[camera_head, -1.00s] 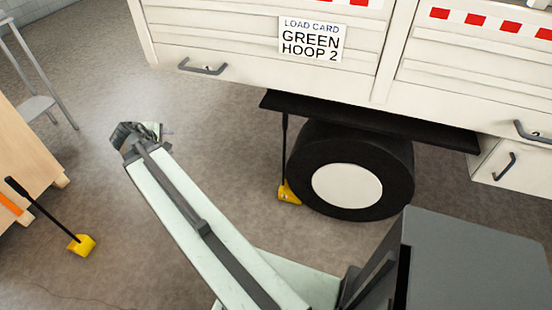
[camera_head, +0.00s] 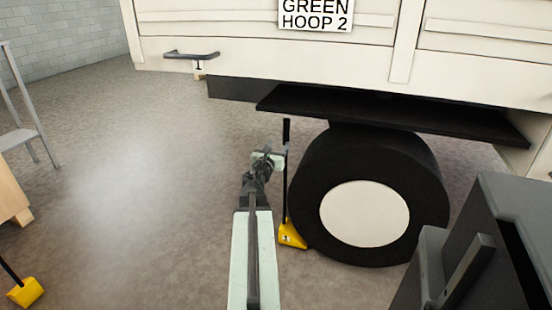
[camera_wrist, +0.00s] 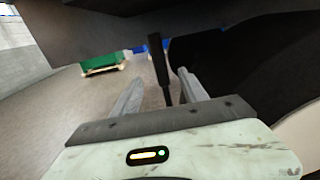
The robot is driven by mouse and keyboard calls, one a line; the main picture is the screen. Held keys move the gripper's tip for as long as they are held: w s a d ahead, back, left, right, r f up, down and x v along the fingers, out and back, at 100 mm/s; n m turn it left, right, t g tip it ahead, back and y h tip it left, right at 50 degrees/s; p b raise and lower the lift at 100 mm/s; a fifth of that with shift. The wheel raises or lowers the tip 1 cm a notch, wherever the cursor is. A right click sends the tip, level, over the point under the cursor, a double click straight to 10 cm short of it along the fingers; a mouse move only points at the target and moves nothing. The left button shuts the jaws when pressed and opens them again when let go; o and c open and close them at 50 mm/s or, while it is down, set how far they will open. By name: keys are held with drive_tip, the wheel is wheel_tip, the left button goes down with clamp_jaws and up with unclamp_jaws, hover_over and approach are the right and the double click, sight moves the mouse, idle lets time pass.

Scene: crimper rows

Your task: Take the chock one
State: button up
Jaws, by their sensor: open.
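A yellow chock (camera_head: 291,236) with a small dark mark sits on the floor against the left side of the black wheel. Its tall black handle (camera_head: 285,185) stands upright beside the wheel. My gripper (camera_head: 268,158) is just left of the handle in the head view, near its upper part. In the wrist view my open gripper (camera_wrist: 160,76) has the black handle (camera_wrist: 158,62) between the lines of its two fingers. I cannot tell whether the handle is within the fingertips or just beyond them. The yellow wedge is hidden in the wrist view.
A dark ledge (camera_head: 390,118) of the truck overhangs the wheel (camera_head: 430,200) and the handle. A second yellow chock (camera_head: 26,292) lies at the lower left. A green crate (camera_wrist: 100,55) shows farther back.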

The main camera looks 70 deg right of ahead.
sight(285, 123)
drive_tip(key=shift+w+d, duration=0.2)
drive_tip(key=shift+d, duration=2.55)
drive_tip(key=shift+w+d, duration=0.15)
drive_tip(key=shift+d, duration=2.6)
clamp_jaws()
drive_tip(key=shift+r, duration=0.15)
wheel_tip(285, 123, up, 5)
drive_tip(key=p, duration=0.5)
